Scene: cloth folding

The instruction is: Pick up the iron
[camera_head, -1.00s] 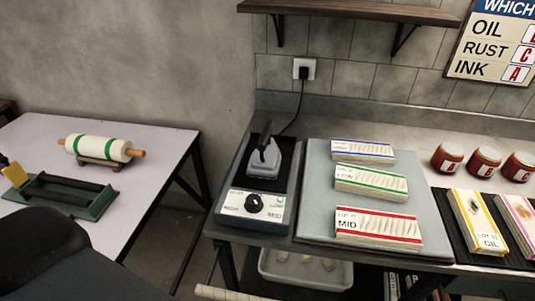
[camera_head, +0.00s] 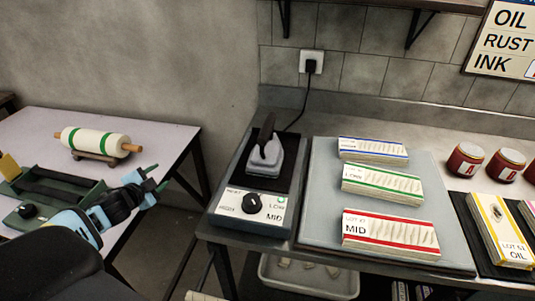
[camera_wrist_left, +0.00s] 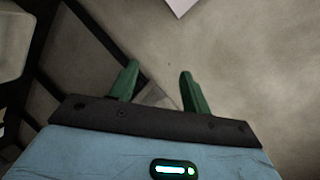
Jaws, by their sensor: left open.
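The iron (camera_head: 262,162) is grey with a dark upright handle. It rests on a black pad on its base unit (camera_head: 250,206), which has a black dial and a LOW/MID label, at the left end of the metal counter. My left gripper (camera_head: 155,179) is at the lower left in the head view, beside the white table's edge and well left of the iron. Its green fingers are apart and empty, as the left wrist view (camera_wrist_left: 160,85) also shows. The iron is not visible in the wrist view. My right gripper is not in view.
A pale board (camera_head: 323,203) with several labelled cloth stacks lies right of the iron. A power cord (camera_head: 300,112) runs to the wall socket (camera_head: 311,62). The white table (camera_head: 160,133) holds a rolling pin (camera_head: 95,142) and green tray. A gap separates table and counter.

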